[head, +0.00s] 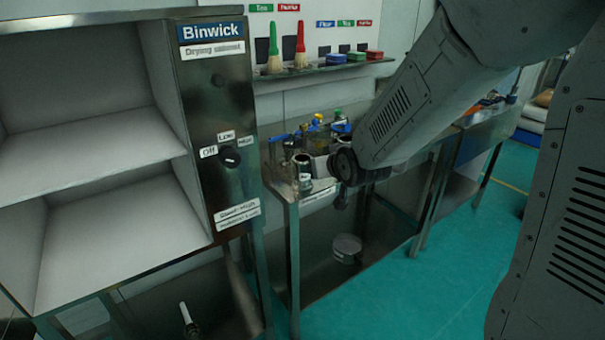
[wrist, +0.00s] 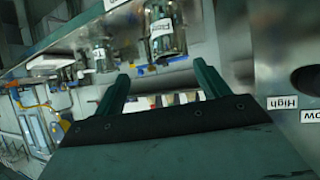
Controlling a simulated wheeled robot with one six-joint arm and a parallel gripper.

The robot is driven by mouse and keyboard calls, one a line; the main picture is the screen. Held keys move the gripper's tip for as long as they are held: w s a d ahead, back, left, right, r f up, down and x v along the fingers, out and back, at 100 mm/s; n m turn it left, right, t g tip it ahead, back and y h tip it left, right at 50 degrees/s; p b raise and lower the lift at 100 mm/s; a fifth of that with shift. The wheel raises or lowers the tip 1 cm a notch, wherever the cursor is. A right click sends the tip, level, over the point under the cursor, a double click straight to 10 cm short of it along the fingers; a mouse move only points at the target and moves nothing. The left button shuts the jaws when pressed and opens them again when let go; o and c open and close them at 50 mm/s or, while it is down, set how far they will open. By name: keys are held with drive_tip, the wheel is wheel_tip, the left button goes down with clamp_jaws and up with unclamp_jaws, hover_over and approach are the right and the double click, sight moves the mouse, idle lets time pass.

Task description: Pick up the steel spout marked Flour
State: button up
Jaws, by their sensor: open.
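My gripper (wrist: 163,74) is open in the wrist view, with its two green fingers apart and nothing between them. A shiny steel spout (wrist: 166,40) with a white label stands just beyond the fingertips, near the top edge. A second labelled steel spout (wrist: 99,58) is further left. The view is turned over and blurred, so I cannot tell which label reads Flour. In the head view a steel spout (head: 302,170) stands at the bench's near left end. My dark wrist (head: 346,168) is just right of it, and my fingers cannot be made out there.
The steel bench (head: 287,190) also carries blue and yellow parts (head: 318,122). The Binwick drying cabinet (head: 213,130) stands close on the left. A rear shelf (head: 325,68) holds green and red brushes and small coloured blocks. A round pan (head: 347,246) sits on the lower shelf.

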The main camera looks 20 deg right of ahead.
sight(299, 156)
drive_tip(key=w+f+t, duration=0.1)
drive_tip(key=w+t, duration=0.1)
drive_tip(key=w, duration=0.2)
drive_tip(key=w+a+f+t, duration=0.1)
drive_tip(key=w+f+t, duration=0.1)
drive_tip(key=w, duration=0.3)
drive_tip(key=w+a+f+t+y, duration=0.1)
drive_tip(key=w+f+t, duration=0.1)
drive_tip(key=w, duration=0.3)
drive_tip(key=shift+w+f, duration=0.1)
drive_tip(key=shift+w, duration=0.05)
drive_tip(key=c, duration=1.2)
drive_tip(key=shift+c, duration=0.2)
